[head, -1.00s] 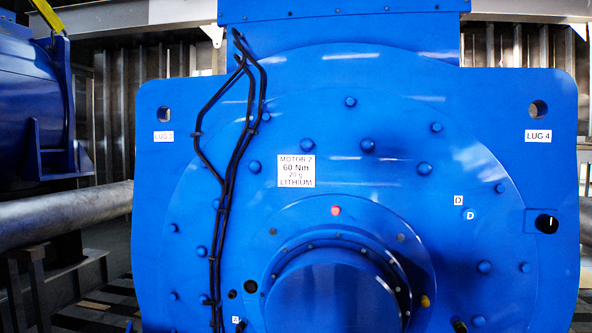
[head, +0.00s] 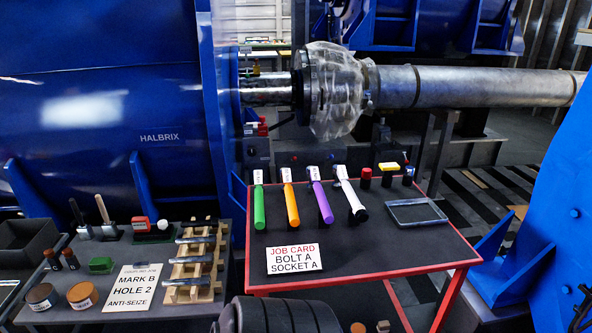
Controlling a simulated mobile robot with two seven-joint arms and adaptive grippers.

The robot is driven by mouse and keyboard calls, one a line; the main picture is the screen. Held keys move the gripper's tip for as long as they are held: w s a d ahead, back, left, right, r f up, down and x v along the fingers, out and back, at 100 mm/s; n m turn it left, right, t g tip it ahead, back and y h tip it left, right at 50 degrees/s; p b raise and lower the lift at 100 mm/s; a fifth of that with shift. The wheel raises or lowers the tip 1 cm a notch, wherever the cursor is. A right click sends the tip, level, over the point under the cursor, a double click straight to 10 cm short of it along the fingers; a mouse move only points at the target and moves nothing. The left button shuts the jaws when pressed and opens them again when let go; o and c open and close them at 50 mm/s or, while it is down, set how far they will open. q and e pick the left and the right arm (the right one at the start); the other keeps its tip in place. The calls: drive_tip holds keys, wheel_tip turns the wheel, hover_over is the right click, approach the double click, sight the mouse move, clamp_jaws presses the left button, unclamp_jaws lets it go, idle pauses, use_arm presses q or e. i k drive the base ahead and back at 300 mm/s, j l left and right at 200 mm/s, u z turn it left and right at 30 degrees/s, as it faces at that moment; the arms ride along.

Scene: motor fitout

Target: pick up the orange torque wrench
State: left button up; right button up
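The orange torque wrench (head: 292,205) lies on the dark top of the red-edged table (head: 390,258) in the head view. It has an orange handle and a white label near its far end. It is second from the left in a row, between a green wrench (head: 259,206) and a purple wrench (head: 321,200). A white wrench (head: 350,196) lies to the right of the purple one. Neither of my grippers shows in this view.
A job card (head: 293,259) reading "BOLT A SOCKET A" is in front of the wrenches. An empty shallow tray (head: 416,212) lies to their right. A grey table (head: 85,250) with pots, brushes and a wooden rack (head: 192,262) stands left. Blue machines and a shaft (head: 450,86) are behind.

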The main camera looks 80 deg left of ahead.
sight(285, 173)
drive_tip(key=u, duration=2.65)
